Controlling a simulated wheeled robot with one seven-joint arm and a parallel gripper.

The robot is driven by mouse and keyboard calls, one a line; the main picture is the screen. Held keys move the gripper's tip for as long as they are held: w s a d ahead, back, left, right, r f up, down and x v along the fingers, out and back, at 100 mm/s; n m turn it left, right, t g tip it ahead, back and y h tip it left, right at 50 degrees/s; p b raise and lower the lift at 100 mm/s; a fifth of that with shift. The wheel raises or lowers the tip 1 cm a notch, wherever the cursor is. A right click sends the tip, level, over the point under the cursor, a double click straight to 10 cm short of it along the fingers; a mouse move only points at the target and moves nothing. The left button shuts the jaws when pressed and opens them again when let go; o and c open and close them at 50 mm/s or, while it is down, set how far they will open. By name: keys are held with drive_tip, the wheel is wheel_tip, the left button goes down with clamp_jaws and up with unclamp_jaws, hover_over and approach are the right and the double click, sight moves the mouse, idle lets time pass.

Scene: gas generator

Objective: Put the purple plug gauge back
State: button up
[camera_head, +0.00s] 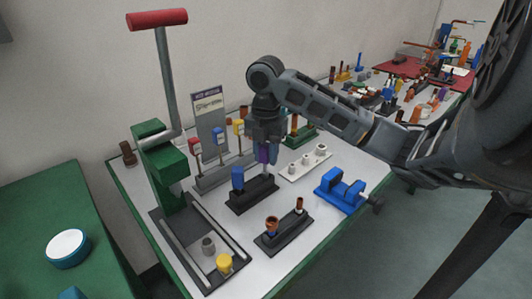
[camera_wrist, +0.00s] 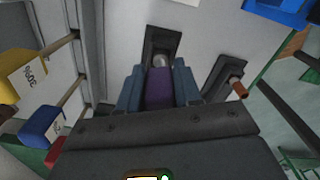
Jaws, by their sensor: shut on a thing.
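My gripper (camera_head: 266,153) is shut on the purple plug gauge (camera_head: 262,154), which is upright with its metal pin down. In the wrist view, the purple handle (camera_wrist: 159,88) sits between my two blue-grey fingers. The metal pin (camera_wrist: 162,60) is over the far end of a black stand (camera_wrist: 163,36); I cannot tell whether it has entered a hole. In the head view, the black stand (camera_head: 252,196) is just below the gauge, and a blue plug gauge (camera_head: 237,179) stands at its left end. My gripper hides the stand's near part in the wrist view.
A rack (camera_head: 214,179) with red, blue and yellow tagged pieces stands behind. A black base (camera_head: 284,231) with copper parts is in front. A white holder (camera_head: 304,163) and a blue vise (camera_head: 341,191) are to the right; a green press (camera_head: 165,165) is at left.

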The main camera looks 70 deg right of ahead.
drive_tip(key=shift+f+b, duration=1.1)
drive_tip(key=shift+f, duration=0.35)
drive_tip(key=o, duration=1)
drive_tip(key=shift+r, duration=0.1)
wheel_tip(320, 180, up, 8)
drive_tip(key=shift+f+p, duration=0.2)
drive_tip(key=shift+p, duration=0.2)
